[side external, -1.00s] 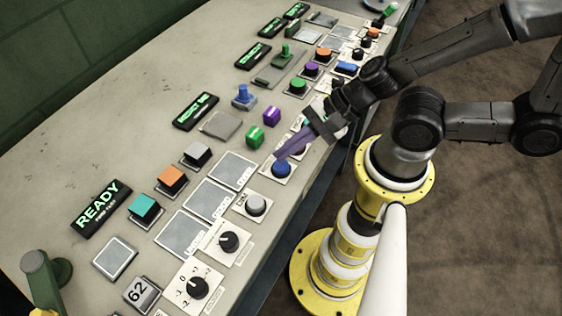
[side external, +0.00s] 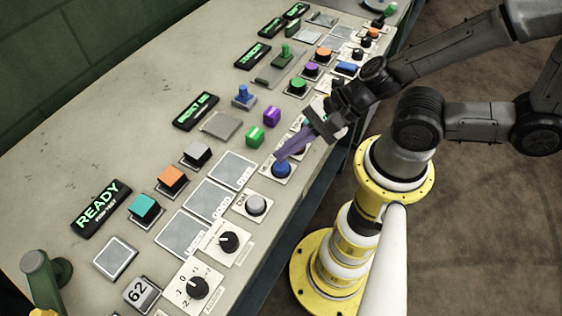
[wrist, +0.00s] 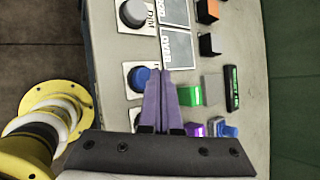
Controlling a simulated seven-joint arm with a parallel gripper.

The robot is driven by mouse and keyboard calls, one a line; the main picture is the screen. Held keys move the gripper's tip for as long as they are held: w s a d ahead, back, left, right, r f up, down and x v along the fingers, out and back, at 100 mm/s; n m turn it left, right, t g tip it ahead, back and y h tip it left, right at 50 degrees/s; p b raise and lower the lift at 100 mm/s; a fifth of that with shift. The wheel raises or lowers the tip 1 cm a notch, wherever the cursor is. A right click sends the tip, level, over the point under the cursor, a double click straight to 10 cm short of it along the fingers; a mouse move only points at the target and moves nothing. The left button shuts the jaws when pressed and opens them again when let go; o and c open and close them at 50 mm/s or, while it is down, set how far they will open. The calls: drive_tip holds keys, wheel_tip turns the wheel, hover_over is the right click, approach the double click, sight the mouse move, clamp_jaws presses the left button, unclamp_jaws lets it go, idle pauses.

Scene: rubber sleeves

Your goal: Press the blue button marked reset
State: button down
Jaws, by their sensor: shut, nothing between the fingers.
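A round blue button (side external: 281,169) sits on a pale square plate at the front edge of the console. It also shows in the wrist view (wrist: 140,77), just left of my fingertips. Its label is too small or covered to read. My gripper (side external: 281,156) has purple fingers, shut and empty, slanting down to the button. In the side view the tips overlap the button's upper edge. In the wrist view the tips (wrist: 159,72) are beside its right edge. I cannot tell whether they touch it.
A grey button (side external: 256,204) and a black knob (side external: 228,241) lie nearer the camera. Green (side external: 255,137) and purple (side external: 272,115) blocks stand behind the blue button. A blue knob (side external: 243,96) stands farther back.

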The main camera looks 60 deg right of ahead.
sight(287, 162)
drive_tip(key=shift+f, duration=0.2)
drive_tip(key=shift+f, duration=0.2)
drive_tip(key=shift+f, duration=0.4)
idle(0.9)
drive_tip(key=shift+r, duration=0.8)
drive_tip(key=shift+r, duration=0.1)
drive_tip(key=shift+r, duration=2.45)
